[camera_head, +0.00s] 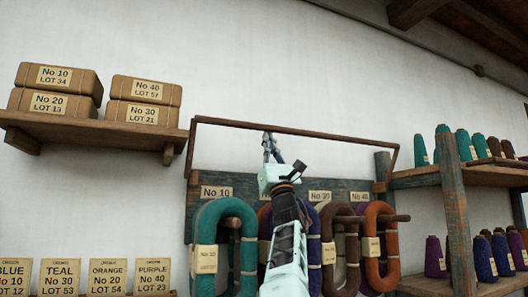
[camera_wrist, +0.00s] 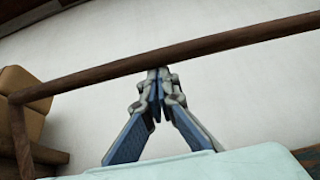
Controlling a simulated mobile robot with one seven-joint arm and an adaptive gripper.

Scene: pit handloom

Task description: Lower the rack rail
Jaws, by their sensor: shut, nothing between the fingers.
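The rack rail (camera_head: 330,136) is a thin dark brown bar with a side arm at each end, raised above the hanging yarn skeins in the head view. In the wrist view the rail (camera_wrist: 235,42) crosses the picture on a slant. My gripper (camera_head: 267,136) is shut and empty, its fingertips at the rail left of the bar's middle. In the wrist view the fingertips (camera_wrist: 158,72) meet the rail's lower edge; I cannot tell whether they touch it. My arm hides part of the rack board and some skeins.
The rack board (camera_head: 240,181) bears number labels and pegs with teal (camera_head: 200,225), purple, brown and orange skeins (camera_head: 372,222). A left shelf (camera_head: 130,133) holds wrapped packages. A right shelf (camera_head: 425,180) with a wooden post (camera_head: 453,215) holds yarn cones. The wall above the rail is clear.

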